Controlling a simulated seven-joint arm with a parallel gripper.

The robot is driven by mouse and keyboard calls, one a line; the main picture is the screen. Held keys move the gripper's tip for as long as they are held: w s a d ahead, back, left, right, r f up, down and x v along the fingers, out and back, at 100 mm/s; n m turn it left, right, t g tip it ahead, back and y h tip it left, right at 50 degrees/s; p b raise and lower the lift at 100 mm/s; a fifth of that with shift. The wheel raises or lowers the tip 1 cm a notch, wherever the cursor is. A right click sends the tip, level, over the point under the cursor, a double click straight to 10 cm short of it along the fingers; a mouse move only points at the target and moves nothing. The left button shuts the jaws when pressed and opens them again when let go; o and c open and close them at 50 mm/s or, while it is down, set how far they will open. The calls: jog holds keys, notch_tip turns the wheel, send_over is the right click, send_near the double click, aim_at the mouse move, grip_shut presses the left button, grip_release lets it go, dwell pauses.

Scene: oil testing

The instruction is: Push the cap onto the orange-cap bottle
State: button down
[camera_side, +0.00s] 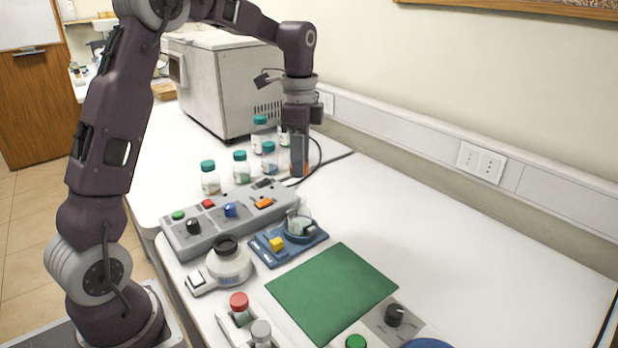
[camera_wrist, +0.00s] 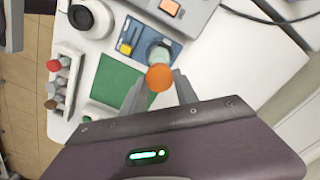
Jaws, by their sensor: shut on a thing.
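My gripper (camera_side: 299,160) points straight down at the back of the table, beside the teal-capped bottles. In the wrist view its two fingers (camera_wrist: 159,92) are shut on an orange cap (camera_wrist: 159,78), which sits between the fingertips. In the side view only a sliver of orange (camera_side: 307,170) shows at the fingers. A pale greenish, glassy shape (camera_wrist: 160,57) appears just beyond the cap in the wrist view. I cannot tell whether it is the bottle's body or the dish behind, nor how far the cap is seated. The bottle is mostly hidden in the side view.
Several teal-capped bottles (camera_side: 241,168) stand close left of my gripper. A grey button panel (camera_side: 225,222), a blue device (camera_side: 265,252) with a glass dish, and a green mat (camera_side: 333,290) lie nearer. A black cable (camera_side: 321,155) runs beside the fingers. The right side is clear.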

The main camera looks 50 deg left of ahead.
aim_at(301, 198)
jog(key=shift+f, duration=2.9)
jog(key=shift+f, duration=0.15)
jog(key=shift+c, duration=1.9)
grip_release()
jog(key=shift+r, duration=3.5)
jog(key=shift+c, duration=0.4)
